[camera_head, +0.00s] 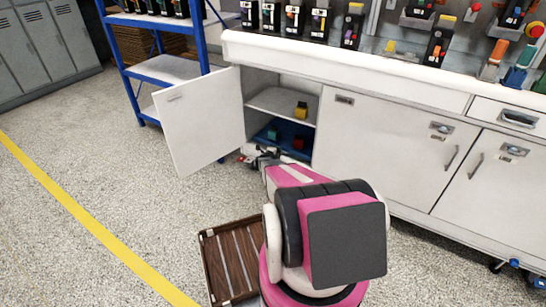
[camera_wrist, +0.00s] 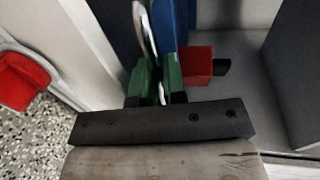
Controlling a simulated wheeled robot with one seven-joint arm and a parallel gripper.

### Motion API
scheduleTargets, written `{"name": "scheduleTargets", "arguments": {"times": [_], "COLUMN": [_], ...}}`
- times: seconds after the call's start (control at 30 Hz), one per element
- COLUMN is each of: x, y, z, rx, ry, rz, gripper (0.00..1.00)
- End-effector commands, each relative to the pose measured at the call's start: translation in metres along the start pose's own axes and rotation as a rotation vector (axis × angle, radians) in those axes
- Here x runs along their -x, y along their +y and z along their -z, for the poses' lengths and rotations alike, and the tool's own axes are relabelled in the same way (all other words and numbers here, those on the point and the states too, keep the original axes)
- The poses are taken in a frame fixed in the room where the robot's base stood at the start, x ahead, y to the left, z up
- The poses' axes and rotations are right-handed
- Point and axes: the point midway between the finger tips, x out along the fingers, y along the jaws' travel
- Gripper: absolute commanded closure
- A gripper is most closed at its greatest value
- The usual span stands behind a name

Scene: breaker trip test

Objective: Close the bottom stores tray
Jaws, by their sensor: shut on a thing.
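The bottom stores tray (camera_head: 268,134) is blue and sits low inside the open cabinet, under a grey shelf. A teal item and a red item lie in it. A blue surface, likely the tray (camera_wrist: 174,25), shows at the top of the wrist view. My gripper (camera_head: 252,156) is low at the cabinet opening, at the tray's front. In the wrist view my gripper (camera_wrist: 158,85) has its green fingers closed around a thin pale curved bar, which looks like the tray's handle. A red block (camera_wrist: 197,66) shows just right of the fingers. My arm hides part of the tray's front.
The cabinet door (camera_head: 200,120) stands open at the left. A yellow item (camera_head: 301,110) sits on the shelf (camera_head: 270,100) above the tray. A brown slatted crate (camera_head: 204,255) is on the floor beside my arm. A blue rack (camera_head: 120,60) stands at the left. Floor left is clear.

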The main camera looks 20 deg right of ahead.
Motion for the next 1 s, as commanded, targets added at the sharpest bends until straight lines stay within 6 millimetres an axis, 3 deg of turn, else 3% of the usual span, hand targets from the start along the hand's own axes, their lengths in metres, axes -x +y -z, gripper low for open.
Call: {"name": "scheduleTargets", "arguments": {"times": [0.03,0.1,0.37,0.4,0.47,1.0], "x": [-0.012,-0.017,-0.0183,-0.0185,-0.0185,-0.0148], "y": [-0.0009,-0.0026,-0.0037,-0.0038,-0.0036,-0.0034], "z": [-0.0016,-0.0013,-0.0011,-0.0012,-0.0011,-0.0001], "rx": [-0.001,0.0,0.001,0.001,0.0,0.0], "ry": [0.001,0.0,-0.001,-0.001,-0.001,0.0], "rz": [0.0,0.0,0.001,0.001,0.001,0.0], "gripper": [1.0,1.0,1.0,0.82,0.64,0.64]}}
